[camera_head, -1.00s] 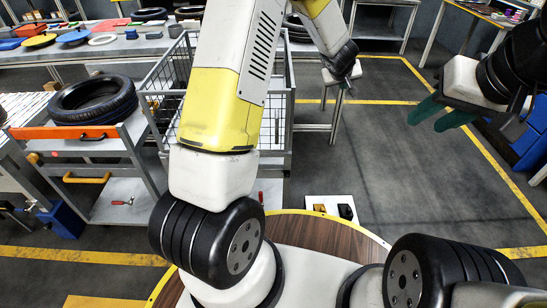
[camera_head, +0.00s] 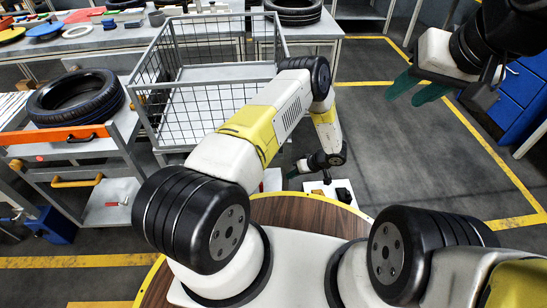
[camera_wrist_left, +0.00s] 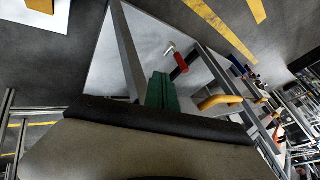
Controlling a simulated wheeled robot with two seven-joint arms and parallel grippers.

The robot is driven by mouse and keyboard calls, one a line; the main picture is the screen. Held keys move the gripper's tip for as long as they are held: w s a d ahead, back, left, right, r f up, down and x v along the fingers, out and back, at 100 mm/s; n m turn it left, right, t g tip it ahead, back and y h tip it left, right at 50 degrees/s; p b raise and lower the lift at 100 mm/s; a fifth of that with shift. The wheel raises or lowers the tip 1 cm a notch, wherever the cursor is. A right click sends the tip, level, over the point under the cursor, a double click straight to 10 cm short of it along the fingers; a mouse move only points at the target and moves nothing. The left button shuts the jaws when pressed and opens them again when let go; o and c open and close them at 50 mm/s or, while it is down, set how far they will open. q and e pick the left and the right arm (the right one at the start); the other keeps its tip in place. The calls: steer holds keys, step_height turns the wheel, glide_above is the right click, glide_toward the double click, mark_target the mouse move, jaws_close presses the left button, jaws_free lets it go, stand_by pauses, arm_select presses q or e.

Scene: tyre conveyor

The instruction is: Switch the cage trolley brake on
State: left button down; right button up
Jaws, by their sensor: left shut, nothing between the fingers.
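The cage trolley (camera_head: 200,83), an empty grey wire cage on a frame, stands left of centre in the head view. My left gripper (camera_head: 293,173) is low beside its right front side. In the left wrist view its green fingers (camera_wrist_left: 161,92) are together with nothing between them. My left arm hides part of the trolley's lower front. A small red part (camera_head: 263,186) shows low beside my arm; I cannot tell whether it is the brake. The left wrist view shows a red-handled lever (camera_wrist_left: 180,62) against a pale panel, apart from the fingers. My right gripper (camera_head: 418,87) is open and empty.
A grey cart with a tyre (camera_head: 75,95) and a yellow handle (camera_head: 78,182) stands at the left. A white plate (camera_head: 316,188) with small items lies near my left gripper. Tables line the back. The floor right of centre is clear inside yellow lines.

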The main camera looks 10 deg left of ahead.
mark_target(261, 187)
arm_select(q)
steer(key=shift+a, duration=0.15)
steer(key=a+f, duration=0.8)
steer(key=a, duration=0.1)
steer(key=shift+s+a, duration=0.2)
steer(key=shift+s, duration=0.1)
steer(key=shift+r, duration=0.1)
steer(key=shift+a+h, duration=0.3)
